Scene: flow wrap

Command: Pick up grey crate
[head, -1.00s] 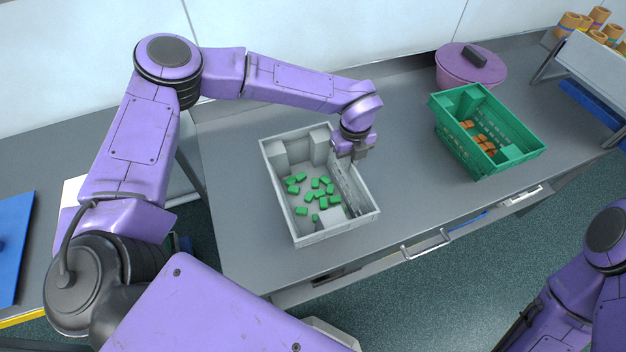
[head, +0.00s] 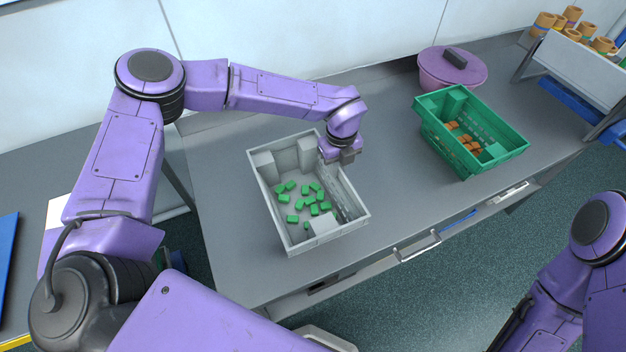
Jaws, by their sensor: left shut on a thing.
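The grey crate (head: 349,229) is on the left part of the grey table, at its front edge, with several small green blocks (head: 311,202) inside. My left gripper (head: 346,157) is at the crate's right-hand wall, near its back corner, and is shut on that wall. The fingertips are partly hidden by the wall. I cannot tell whether the crate's base is touching the table. My right arm shows at the lower right, but its gripper is out of view.
A green crate (head: 502,158) with several orange pieces stands to the right. Behind it is a pink lidded tub (head: 440,85). A rack with tan cylinders (head: 544,22) is at the far right. The table (head: 395,195) is bare between the two crates.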

